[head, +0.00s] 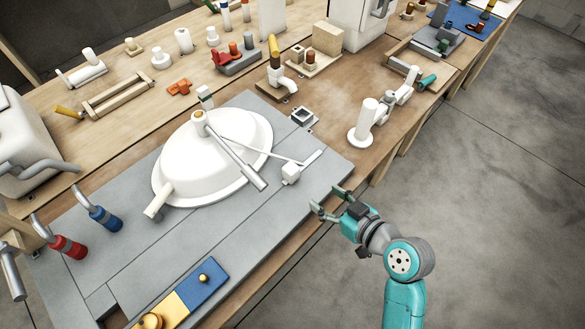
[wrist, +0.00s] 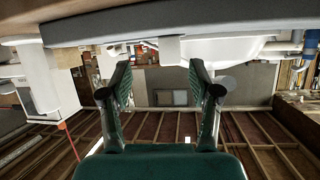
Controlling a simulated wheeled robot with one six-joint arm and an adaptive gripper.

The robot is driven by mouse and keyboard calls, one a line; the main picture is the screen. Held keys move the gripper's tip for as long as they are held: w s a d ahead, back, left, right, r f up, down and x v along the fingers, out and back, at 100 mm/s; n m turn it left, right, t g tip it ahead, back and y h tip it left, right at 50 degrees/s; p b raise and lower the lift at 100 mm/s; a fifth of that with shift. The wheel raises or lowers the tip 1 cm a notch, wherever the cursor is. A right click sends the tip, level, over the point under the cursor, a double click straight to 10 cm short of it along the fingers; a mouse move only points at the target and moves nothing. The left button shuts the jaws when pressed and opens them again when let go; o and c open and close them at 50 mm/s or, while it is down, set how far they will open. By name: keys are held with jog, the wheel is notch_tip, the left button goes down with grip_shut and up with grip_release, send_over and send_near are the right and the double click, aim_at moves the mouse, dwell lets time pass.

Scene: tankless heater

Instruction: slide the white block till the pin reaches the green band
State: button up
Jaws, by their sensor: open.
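The white block (head: 291,173) is a small cube on the grey panel, right of the large white dome (head: 222,160). It sits by the lower end of a light slotted strip (head: 313,159), near a thin white rod that runs to the dome's top. A small white post with a green part (head: 205,97) stands behind the dome; I cannot tell if this is the green band. I cannot make out the pin. My gripper (head: 327,201) is open and empty, just off the panel's front edge, apart from the block. Its spread fingers also show in the wrist view (wrist: 160,76).
A grey lever (head: 236,163) slopes from the dome's top toward the front. A white jointed fixture (head: 364,128) stands at the bench edge to the right. Red (head: 68,246) and blue (head: 104,218) handled parts are at left. Open floor lies right of the bench.

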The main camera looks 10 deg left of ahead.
aim_at(296, 173)
jog(key=r, duration=0.1)
jog(key=w+a+r+n+y, duration=0.1)
jog(key=r+n+g, duration=0.1)
jog(key=shift+w+a, duration=0.4)
jog(key=shift+w+a+r, duration=0.1)
jog(key=shift+w+a, duration=0.05)
jog(key=x, duration=1)
jog(key=shift+a, duration=0.25)
